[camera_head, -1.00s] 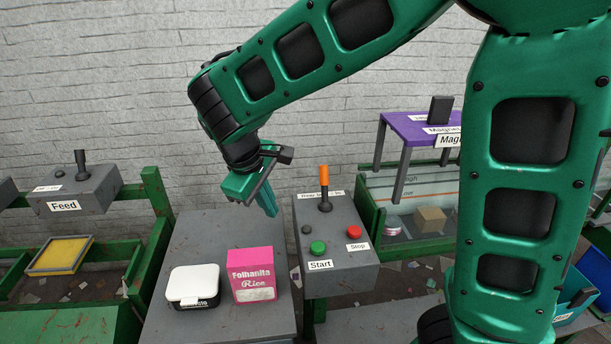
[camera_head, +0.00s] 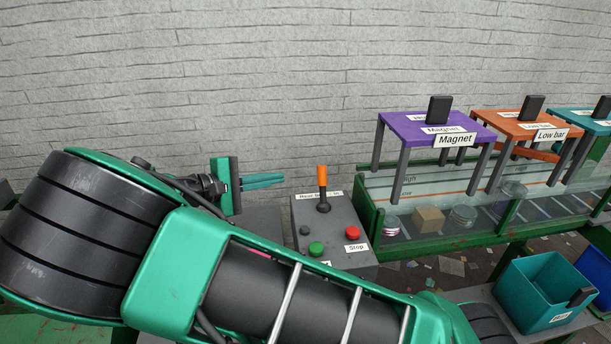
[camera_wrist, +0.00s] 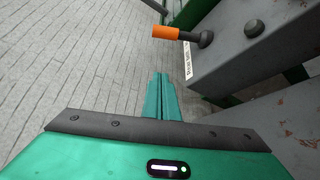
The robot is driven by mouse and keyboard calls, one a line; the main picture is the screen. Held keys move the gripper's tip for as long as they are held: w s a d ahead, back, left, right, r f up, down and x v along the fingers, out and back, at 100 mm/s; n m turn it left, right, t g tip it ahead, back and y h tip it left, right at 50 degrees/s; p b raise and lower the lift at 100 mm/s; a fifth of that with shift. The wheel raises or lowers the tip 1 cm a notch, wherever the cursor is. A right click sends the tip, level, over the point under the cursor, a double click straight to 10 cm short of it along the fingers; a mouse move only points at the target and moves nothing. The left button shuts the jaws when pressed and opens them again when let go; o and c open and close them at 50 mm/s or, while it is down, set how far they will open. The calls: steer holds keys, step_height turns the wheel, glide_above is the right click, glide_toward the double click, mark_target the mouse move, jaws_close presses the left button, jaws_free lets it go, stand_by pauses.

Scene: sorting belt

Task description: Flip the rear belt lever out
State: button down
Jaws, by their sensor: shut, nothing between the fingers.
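The rear belt lever (camera_head: 322,181) has an orange grip on a dark stem and stands upright on the grey control box (camera_head: 362,265). A label partly hidden behind it lies at the box's back edge. My gripper (camera_head: 282,180) is shut and empty, left of the lever at about its height, fingers pointing right, with a gap between. In the wrist view the shut fingers (camera_wrist: 161,88) point up the picture, and the lever's orange grip (camera_wrist: 165,32) lies beyond their tips. The lever's dark base (camera_wrist: 204,39) shows on the box there.
The box also carries a green button (camera_head: 316,248), a red button (camera_head: 352,232) and a dark knob (camera_head: 305,230). The purple Magnet stand (camera_head: 415,125) and the green-framed belt are on the right. A teal bin (camera_head: 530,300) stands at lower right.

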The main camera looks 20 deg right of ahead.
mark_target(323, 185)
steer(key=shift+a+r, duration=0.1)
stand_by(0.3)
steer(key=shift+s+d+f, duration=0.1)
steer(key=shift+s+d, duration=0.05)
steer(key=shift+d, duration=1.45)
steer(key=shift+s+d+f, duration=0.1)
steer(key=shift+d, duration=1.45)
steer(key=shift+s+d+f, duration=0.1)
steer(key=shift+s+d, duration=0.05)
steer(key=shift+d, duration=1.45)
steer(key=shift+s+a+r, duration=0.1)
steer(key=shift+s+r, duration=0.05)
steer(key=shift+s, duration=0.05)
